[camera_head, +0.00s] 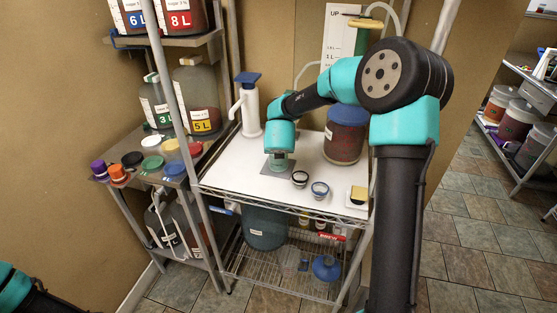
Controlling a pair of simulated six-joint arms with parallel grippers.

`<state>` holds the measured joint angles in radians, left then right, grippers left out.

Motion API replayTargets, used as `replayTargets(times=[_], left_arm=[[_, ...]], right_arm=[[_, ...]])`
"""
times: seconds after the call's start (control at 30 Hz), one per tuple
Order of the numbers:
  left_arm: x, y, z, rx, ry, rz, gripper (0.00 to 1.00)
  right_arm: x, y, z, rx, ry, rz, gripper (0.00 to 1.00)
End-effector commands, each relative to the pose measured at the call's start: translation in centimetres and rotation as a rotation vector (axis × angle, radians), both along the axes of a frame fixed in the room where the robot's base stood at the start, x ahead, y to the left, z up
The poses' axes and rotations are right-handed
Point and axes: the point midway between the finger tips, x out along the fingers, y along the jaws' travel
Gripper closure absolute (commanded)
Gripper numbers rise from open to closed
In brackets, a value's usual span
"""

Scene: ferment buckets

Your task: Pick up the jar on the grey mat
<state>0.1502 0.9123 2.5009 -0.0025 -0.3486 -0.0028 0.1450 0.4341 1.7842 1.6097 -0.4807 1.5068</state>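The grey mat (267,171) lies on the white top of the wire-shelf table. My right gripper (279,163) points down over the mat, low and close to it. The gripper and teal wrist cover most of the mat, and I cannot make out a jar there or whether the fingers are open or shut. Two small open jars stand just in front of the mat on the right: one with a dark rim (299,179) and one with a blue rim (319,190). Only a bit of my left arm shows at the lower left; its gripper is out of view.
A white pump bottle (247,108) stands behind on the left, and a large red-filled jar (344,142) on the right. A yellow sponge (358,194) lies at the right front edge. A shelf post (183,100) rises at the left. Coloured lids (152,164) cover the side shelf.

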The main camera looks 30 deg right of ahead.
Motion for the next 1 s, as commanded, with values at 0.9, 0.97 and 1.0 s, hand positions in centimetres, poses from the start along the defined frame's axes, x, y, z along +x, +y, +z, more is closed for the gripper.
replayTargets(times=[0.9, 0.97, 1.0], left_arm=[[0.00, 0.00, 0.00, 0.000, 0.000, 0.000, 0.00], [0.00, 0.01, 0.00, 0.000, 0.000, 0.000, 0.00], [0.00, 0.00, 0.00, 0.000, 0.000, 0.000, 0.00]], right_arm=[[-0.03, -0.13, 0.64, 0.000, -0.003, -0.003, 0.89], [-0.26, 0.23, 0.75, 0.000, -0.002, 0.002, 0.89], [-0.52, 0.66, 0.73, 0.000, -0.001, 0.006, 0.89]])
